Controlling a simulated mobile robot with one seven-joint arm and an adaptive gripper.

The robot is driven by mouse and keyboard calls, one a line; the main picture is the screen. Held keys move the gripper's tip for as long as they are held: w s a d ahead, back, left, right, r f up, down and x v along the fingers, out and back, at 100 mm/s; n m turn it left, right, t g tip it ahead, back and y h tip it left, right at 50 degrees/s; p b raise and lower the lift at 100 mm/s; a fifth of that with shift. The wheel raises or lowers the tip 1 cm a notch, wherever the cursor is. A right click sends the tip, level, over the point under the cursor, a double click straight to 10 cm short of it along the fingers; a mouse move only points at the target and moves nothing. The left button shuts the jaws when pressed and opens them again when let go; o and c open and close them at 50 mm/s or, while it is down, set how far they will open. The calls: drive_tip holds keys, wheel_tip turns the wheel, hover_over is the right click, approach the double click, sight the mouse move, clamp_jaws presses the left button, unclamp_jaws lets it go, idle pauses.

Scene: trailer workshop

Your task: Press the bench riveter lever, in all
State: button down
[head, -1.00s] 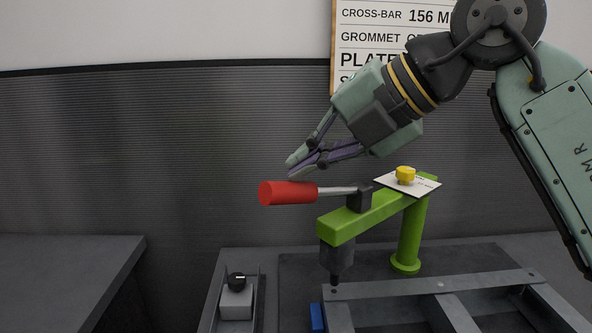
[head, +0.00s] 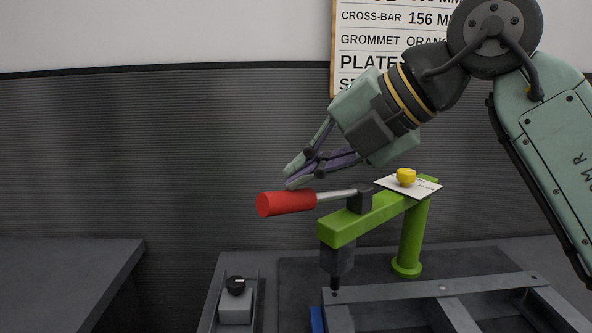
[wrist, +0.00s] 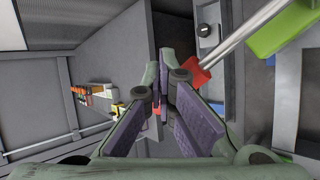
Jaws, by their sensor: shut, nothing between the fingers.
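The bench riveter (head: 365,217) is green, with a post at the right and an arm reaching left over a dark nose. Its lever has a silver rod and a red grip (head: 285,204) that points left and tilts slightly down. My gripper (head: 292,178) is shut and empty, with its fingertips at the top of the red grip near its rod end. They look to be touching it. In the wrist view the red grip (wrist: 196,75) shows just beyond the fingers, partly hidden by them.
A grey metal frame (head: 480,285) lies under the riveter's nose. A small box with a black knob (head: 236,285) stands at the left. A white card with a yellow knob (head: 406,177) sits atop the riveter. A bench (head: 65,265) at far left is clear.

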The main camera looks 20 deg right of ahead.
sight(311, 189)
drive_tip(key=shift+s+a+f+b, duration=0.1)
drive_tip(key=shift+a+f+b, duration=0.1)
drive_tip(key=shift+f+b, duration=0.25)
drive_tip(key=shift+s+a+f+b, duration=0.1)
drive_tip(key=shift+a+f+b, duration=0.15)
drive_tip(key=shift+f, duration=0.25)
idle(0.6)
drive_tip(key=shift+d+r, duration=0.1)
drive_tip(key=shift+r, duration=0.05)
idle(0.5)
drive_tip(key=shift+w+d+r+p, duration=0.15)
drive_tip(key=shift+d+r+p, duration=0.2)
drive_tip(key=shift+r+p, duration=0.55)
drive_tip(key=shift+w+d+r+p, duration=0.15)
drive_tip(key=shift+d+r+p, duration=0.2)
drive_tip(key=shift+r+p, duration=0.5)
drive_tip(key=shift+w+d+r+p, duration=0.15)
drive_tip(key=shift+d+r+p, duration=0.2)
drive_tip(key=shift+r+p, duration=0.55)
